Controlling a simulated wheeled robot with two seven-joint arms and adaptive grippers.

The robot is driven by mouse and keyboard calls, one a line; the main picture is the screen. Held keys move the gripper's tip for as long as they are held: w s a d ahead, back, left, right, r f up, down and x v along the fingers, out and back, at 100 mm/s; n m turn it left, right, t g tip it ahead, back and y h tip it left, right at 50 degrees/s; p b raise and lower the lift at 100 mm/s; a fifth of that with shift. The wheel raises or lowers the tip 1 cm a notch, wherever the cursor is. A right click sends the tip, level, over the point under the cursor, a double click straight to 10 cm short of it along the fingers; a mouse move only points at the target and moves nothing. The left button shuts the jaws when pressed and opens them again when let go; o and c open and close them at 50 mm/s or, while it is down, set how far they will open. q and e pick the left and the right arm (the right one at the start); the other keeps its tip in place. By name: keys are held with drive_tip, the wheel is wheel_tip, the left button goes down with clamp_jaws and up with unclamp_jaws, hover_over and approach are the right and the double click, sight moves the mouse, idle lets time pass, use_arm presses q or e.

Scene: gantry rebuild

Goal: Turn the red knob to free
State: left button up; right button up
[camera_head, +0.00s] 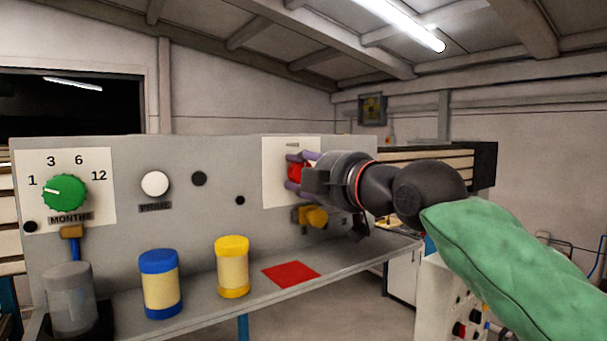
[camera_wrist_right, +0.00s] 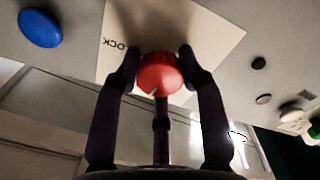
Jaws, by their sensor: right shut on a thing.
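The red knob (camera_head: 296,171) sits on a white plate (camera_head: 276,188) at the right part of the grey panel. My right gripper (camera_head: 300,172) is shut on the knob, with fingers on either side of it. In the right wrist view the knob (camera_wrist_right: 160,72) stands between the fingertips and shows a small pale mark on its lower edge. Upside-down letters reading "OCK" show on the plate there, the rest hidden by a finger. The knob's exact setting cannot be told from the head view. My left gripper is not in view.
A green months dial (camera_head: 65,194) and white button (camera_head: 155,184) are on the panel's left. A yellow part (camera_head: 316,216) sits just below my right gripper. The shelf holds a grey jar (camera_head: 71,300), blue-capped jar (camera_head: 160,284), yellow-capped jar (camera_head: 233,267) and a red square (camera_head: 291,274).

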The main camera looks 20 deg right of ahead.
drive_tip(key=shift+n, duration=0.6)
drive_tip(key=o, duration=1.2)
drive_tip(key=shift+c, duration=0.2)
drive_tip(key=shift+s, duration=0.1)
drive_tip(key=v, duration=1.2)
